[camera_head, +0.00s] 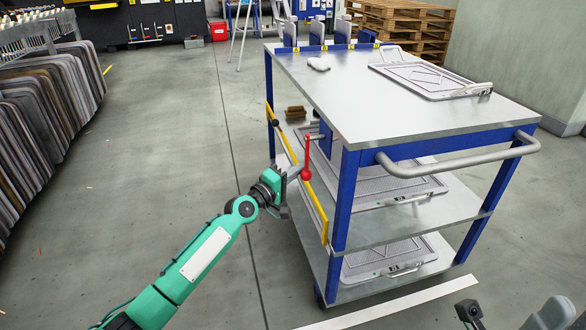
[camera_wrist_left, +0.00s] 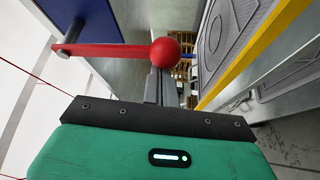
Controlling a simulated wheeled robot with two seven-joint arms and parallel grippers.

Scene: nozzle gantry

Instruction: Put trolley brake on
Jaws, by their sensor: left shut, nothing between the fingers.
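My left gripper (camera_head: 297,172) is shut and empty, close to the red ball. In the left wrist view the lever (camera_wrist_left: 105,50) runs sideways to the ball (camera_wrist_left: 165,52), which lies just beyond the shut fingertips (camera_wrist_left: 160,78). I cannot tell whether they touch. My right gripper is not clearly in view.
A yellow bar (camera_head: 315,205) runs along the trolley's left side beside the lever. A grey handle (camera_head: 460,157) sticks out at its near end. Racked panels (camera_head: 45,110) stand at the left. The floor between is clear.

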